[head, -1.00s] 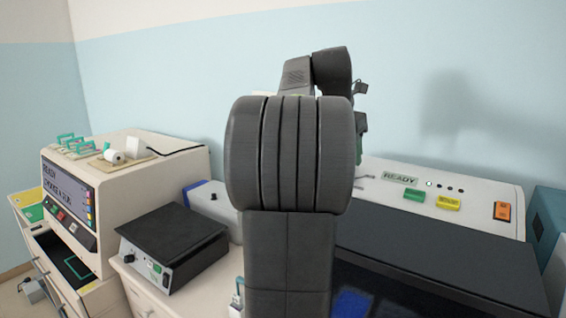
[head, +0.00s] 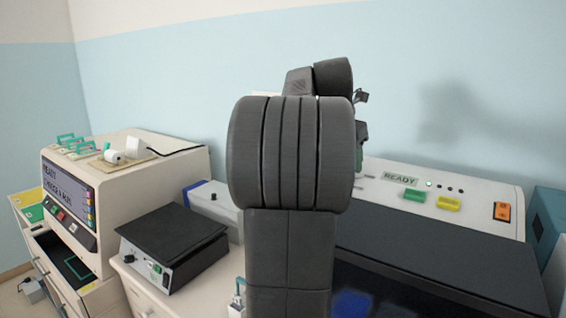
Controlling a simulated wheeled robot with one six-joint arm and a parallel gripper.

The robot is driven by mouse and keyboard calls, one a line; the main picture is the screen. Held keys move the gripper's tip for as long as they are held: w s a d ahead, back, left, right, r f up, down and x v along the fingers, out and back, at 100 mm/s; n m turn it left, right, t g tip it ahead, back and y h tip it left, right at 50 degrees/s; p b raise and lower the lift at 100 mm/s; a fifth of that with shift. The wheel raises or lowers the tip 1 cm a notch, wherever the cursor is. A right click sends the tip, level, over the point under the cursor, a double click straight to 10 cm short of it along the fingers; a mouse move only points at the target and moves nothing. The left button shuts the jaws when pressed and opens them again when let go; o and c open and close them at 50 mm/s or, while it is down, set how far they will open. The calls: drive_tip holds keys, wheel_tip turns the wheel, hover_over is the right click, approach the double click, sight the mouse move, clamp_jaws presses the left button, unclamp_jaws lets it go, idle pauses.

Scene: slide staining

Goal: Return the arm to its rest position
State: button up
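My dark grey arm stands upright in the middle of the head view. Its thick joint faces the camera and hides much of the bench behind it. Part of my gripper (head: 361,98) seems to show as small dark pieces at the right edge of the arm's upper end. Its fingertips cannot be made out, so I cannot tell whether it is open or shut or holds anything.
At the left stands a beige machine (head: 120,185) with a display and teal-handled racks (head: 68,142) on top. A black-topped device (head: 172,245) sits beside it. At the right is a long white machine (head: 470,212) with a READY label and coloured buttons. A teal box (head: 548,225) stands at the far right.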

drive_tip(key=x, duration=0.3)
drive_tip(key=shift+d+f, duration=0.1)
drive_tip(key=shift+f, duration=0.2)
drive_tip(key=shift+r+m, duration=0.1)
drive_tip(key=shift+m, duration=1.1)
drive_tip(key=shift+w+m, duration=0.1)
drive_tip(key=shift+m, duration=1.1)
drive_tip(key=m, duration=0.5)
drive_tip(key=shift+m, duration=0.3)
drive_tip(key=m, duration=0.5)
drive_tip(key=shift+m+y, duration=0.3)
drive_tip(key=shift+y, duration=0.1)
drive_tip(key=m, duration=0.4)
drive_tip(key=shift+m+t, duration=0.3)
drive_tip(key=shift+m, duration=0.1)
drive_tip(key=shift+d+r, duration=0.1)
